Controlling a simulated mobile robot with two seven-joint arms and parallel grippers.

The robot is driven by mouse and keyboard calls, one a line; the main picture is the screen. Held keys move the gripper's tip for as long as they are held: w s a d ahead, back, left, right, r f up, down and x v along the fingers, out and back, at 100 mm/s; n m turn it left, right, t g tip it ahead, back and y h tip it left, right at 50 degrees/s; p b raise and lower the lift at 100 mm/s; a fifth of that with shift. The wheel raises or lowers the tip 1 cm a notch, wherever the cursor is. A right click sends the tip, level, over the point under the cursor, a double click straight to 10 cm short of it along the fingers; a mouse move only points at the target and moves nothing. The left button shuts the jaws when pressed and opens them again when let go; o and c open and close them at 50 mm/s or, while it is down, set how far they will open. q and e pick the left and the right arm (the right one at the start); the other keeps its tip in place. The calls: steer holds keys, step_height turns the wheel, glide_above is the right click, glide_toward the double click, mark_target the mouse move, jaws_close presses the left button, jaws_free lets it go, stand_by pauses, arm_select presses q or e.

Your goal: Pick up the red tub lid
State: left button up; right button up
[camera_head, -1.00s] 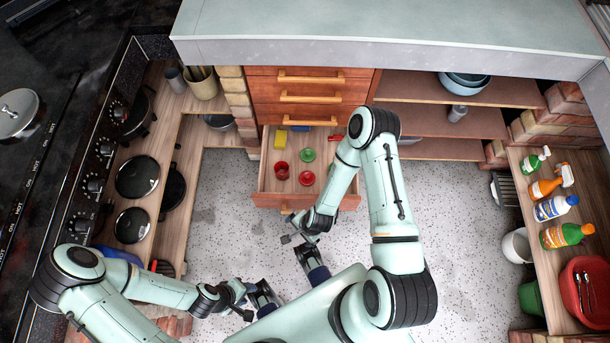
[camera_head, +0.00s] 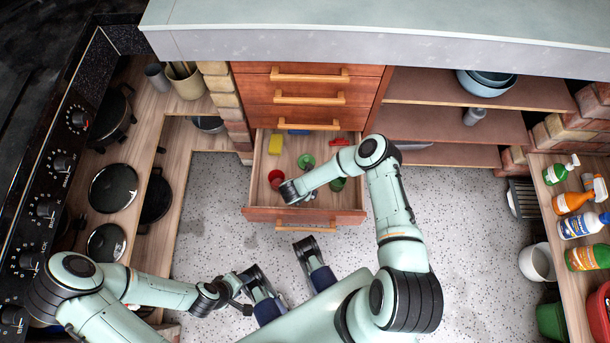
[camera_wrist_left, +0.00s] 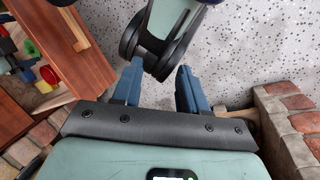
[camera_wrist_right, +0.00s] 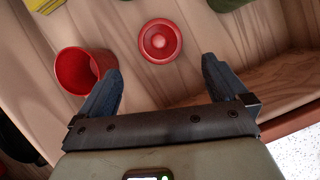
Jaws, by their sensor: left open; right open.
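The red tub lid (camera_wrist_right: 160,41) is a round disc with a raised ring, lying flat on the drawer floor in the right wrist view. In the head view my right arm hides it. My right gripper (camera_wrist_right: 160,82) is open and empty, pointing down into the drawer; in the picture the lid lies just beyond and between its fingertips. A red tub (camera_wrist_right: 82,70) is beside the left finger in that view; it also shows in the head view (camera_head: 276,177). My left gripper (camera_wrist_left: 158,85) is open and empty, away from the drawer.
The open drawer (camera_head: 262,215) also holds a green lid (camera_head: 306,160), a dark green tub (camera_head: 338,184), a yellow block (camera_head: 275,144) and a red item (camera_head: 340,142) at the back. The counter (camera_head: 380,40) overhangs behind. Speckled floor lies in front.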

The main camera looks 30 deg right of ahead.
steer(key=b+x, duration=0.1)
steer(key=x, duration=0.3)
steer(key=b+x, duration=0.2)
steer(key=x, duration=0.3)
arm_select(q)
steer(key=w+a+f+t+y, duration=0.1)
steer(key=w+a+f+t, duration=0.1)
steer(key=w, duration=0.4)
step_height(320, 180, down, 2)
steer(key=shift+a+f, duration=0.25)
steer(key=shift+a, duration=0.2)
arm_select(e)
steer(key=c, duration=0.9)
